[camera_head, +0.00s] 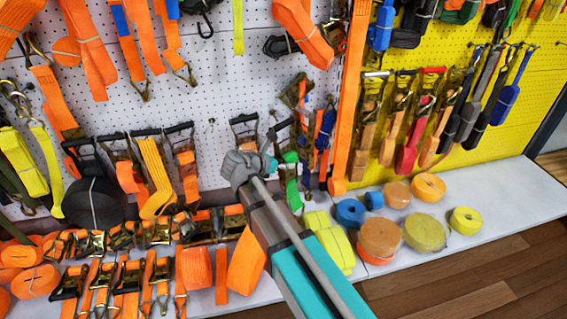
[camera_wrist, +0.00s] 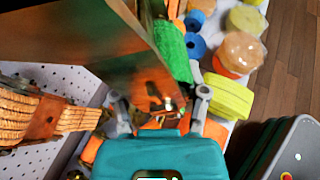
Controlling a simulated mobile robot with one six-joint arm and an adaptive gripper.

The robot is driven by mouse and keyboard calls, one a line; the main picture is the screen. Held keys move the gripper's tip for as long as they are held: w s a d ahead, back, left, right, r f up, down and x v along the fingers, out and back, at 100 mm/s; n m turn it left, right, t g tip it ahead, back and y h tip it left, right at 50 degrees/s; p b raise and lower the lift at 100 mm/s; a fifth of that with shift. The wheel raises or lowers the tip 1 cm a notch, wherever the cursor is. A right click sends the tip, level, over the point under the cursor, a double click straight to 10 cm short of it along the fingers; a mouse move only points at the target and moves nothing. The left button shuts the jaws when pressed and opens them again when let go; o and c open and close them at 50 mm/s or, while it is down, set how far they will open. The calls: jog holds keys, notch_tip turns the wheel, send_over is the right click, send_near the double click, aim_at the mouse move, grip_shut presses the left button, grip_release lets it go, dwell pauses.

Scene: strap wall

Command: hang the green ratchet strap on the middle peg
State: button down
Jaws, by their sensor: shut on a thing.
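The green ratchet strap (camera_head: 291,184) shows just right of my gripper (camera_head: 248,166) in the head view, its green webbing hanging down in front of the white pegboard. In the wrist view, its green webbing (camera_wrist: 172,50) lies beyond a large brownish metal plate, with my gripper (camera_wrist: 161,106) at the plate's lower end. My gripper is shut on the strap's metal part; the exact contact is partly hidden. A small bare peg (camera_head: 212,122) shows on the white board, left of and above my gripper. I cannot tell whether it is the middle peg.
Orange and black ratchet straps (camera_head: 153,172) hang left of my gripper. Another black handle (camera_head: 243,122) is close behind it. Several webbing rolls (camera_head: 380,238) stand on the white shelf (camera_head: 510,212) below. A yellow board (camera_head: 545,75) with hanging straps is at right.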

jog(key=shift+w+a, duration=0.1)
jog(key=shift+w, duration=0.25)
dwell(0.5)
jog(key=w+a+f+b, duration=0.1)
jog(key=w+a, duration=0.1)
jog(key=w, duration=0.6)
jog(key=shift+w+a+f+b, duration=0.25)
jog(key=shift+w+f+b, duration=0.05)
jog(key=shift+f+b, duration=0.1)
dwell(1.5)
jog(key=shift+w+f, duration=0.1)
jog(key=shift+f, duration=0.05)
dwell(0.7)
grip_release()
dwell(0.4)
